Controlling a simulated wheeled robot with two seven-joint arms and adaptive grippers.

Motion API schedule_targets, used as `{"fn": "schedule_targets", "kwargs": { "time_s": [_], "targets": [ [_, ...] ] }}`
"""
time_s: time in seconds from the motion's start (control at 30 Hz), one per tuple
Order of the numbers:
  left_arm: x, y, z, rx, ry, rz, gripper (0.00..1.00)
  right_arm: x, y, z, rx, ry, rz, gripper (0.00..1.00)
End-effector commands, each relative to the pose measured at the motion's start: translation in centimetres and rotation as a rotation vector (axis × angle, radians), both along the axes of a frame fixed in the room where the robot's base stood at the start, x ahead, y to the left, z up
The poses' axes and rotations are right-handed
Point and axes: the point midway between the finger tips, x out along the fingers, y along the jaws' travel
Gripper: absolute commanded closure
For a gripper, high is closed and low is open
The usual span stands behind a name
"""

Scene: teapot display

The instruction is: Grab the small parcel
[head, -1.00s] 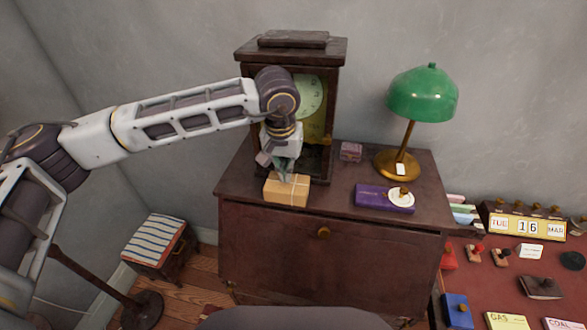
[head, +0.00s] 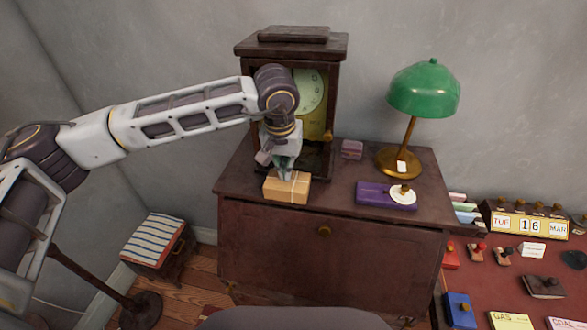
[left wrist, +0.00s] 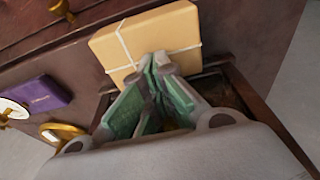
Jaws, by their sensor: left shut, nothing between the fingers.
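The small parcel (head: 287,189) is a tan box tied with white string. It sits on the front left of the dark wooden cabinet top, and also shows in the left wrist view (left wrist: 150,38). My left gripper (head: 285,174) is directly at the parcel, over its top and back edge. Its green-padded fingers (left wrist: 158,66) are together with nothing between them, the tips overlapping the parcel in the wrist view. Whether they touch it I cannot tell. My right gripper is not in view.
The tall clock (head: 313,95) stands close behind my left gripper. A small pinkish box (head: 352,149), a green lamp (head: 424,88) and a purple case (head: 372,195) stand to the right on the cabinet (head: 270,240). A desk with stamps and a calendar (head: 528,224) is at right.

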Motion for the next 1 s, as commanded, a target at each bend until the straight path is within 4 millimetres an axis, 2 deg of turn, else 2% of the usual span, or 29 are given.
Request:
{"fn": "schedule_targets", "kwargs": {
  "time_s": [0.03,0.23,0.57,1.0],
  "targets": [
    [-0.7,0.1,-1.1,0.009,0.021,-0.005,1.0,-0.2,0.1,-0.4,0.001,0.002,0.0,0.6],
    [-1.4,0.2,-1.1,0.01,0.023,-0.007,1.0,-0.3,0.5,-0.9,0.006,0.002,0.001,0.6],
    [-1.3,0.2,-1.0,0.011,0.022,-0.006,1.0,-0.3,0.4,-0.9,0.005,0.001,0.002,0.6],
    [-1.1,0.2,0.7,0.008,0.015,-0.004,1.0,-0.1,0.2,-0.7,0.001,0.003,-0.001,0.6]
  ]
}}
